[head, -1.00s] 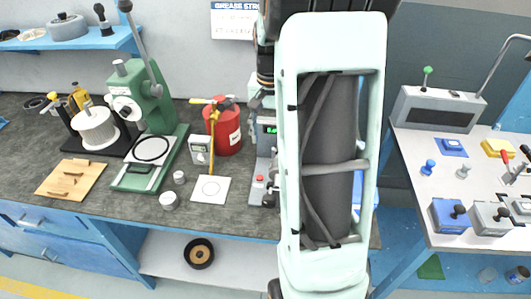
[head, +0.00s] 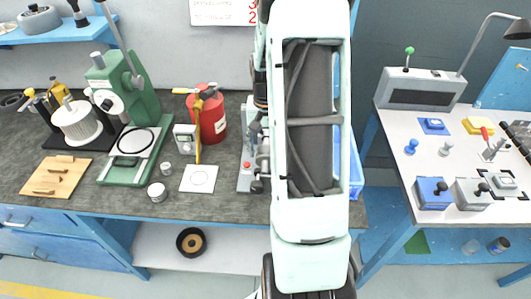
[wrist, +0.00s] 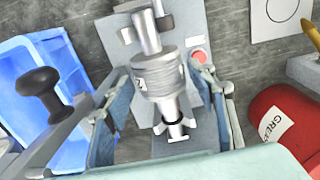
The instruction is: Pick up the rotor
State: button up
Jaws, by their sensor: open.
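What appears to be the rotor (wrist: 163,78) is a silver shaft with a ribbed cylindrical body, at the middle of the wrist view over a grey plate (wrist: 185,22). My gripper (wrist: 160,96) is open, with one finger on each side of the silver body. I cannot tell whether either finger touches it. The grey plate with its red button shows in the head view (head: 246,178), just left of my arm. My arm covers most of the gripper there. The lower end of the silver part is partly hidden.
A blue bin (wrist: 30,75) with a black knob in front of it lies left in the wrist view. A red grease can (wrist: 285,130) is at right. A green press (head: 125,90) and white ribbed drum (head: 78,120) stand farther left. A white side table (head: 450,150) is at right.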

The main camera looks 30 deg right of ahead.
jog(key=shift+f, duration=0.9)
jog(key=shift+c, duration=0.4)
grip_shut()
jog(key=shift+w+r, duration=0.15)
